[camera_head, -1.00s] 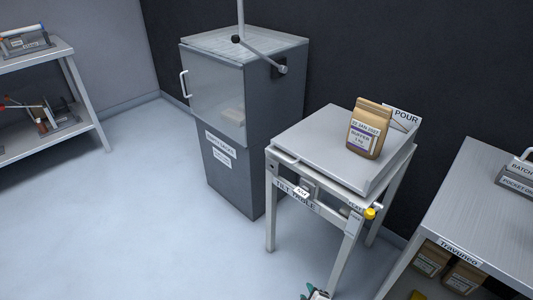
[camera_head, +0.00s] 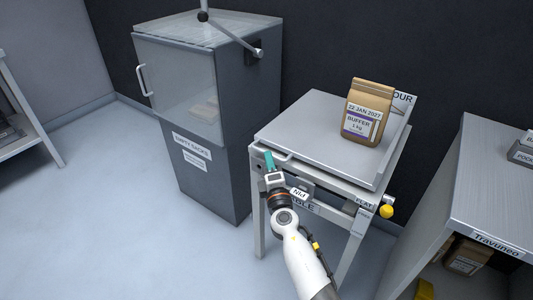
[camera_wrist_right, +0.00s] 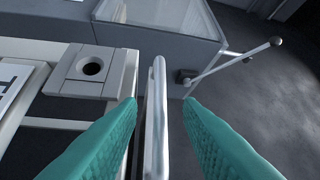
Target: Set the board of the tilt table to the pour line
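The tilt table's pale grey board (camera_head: 300,130) lies close to flat on its frame. A paper sack marked BUFFER (camera_head: 366,115) stands upright on it. A partly covered POUR sign (camera_head: 403,99) is behind the sack, and a FLAT label (camera_head: 364,203) is on the front right of the frame. My right gripper (camera_head: 269,161) is at the board's front left corner. In the right wrist view, its teal fingers (camera_wrist_right: 162,108) are open on either side of a metal bar handle (camera_wrist_right: 157,120), with gaps visible. My left gripper is out of view.
A yellow knob (camera_head: 386,211) sticks out at the table's right front. A grey cabinet (camera_head: 215,140) with a lever arm (camera_head: 232,37) stands behind left. A steel bench (camera_head: 490,185) stands to the right. The floor at left is clear.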

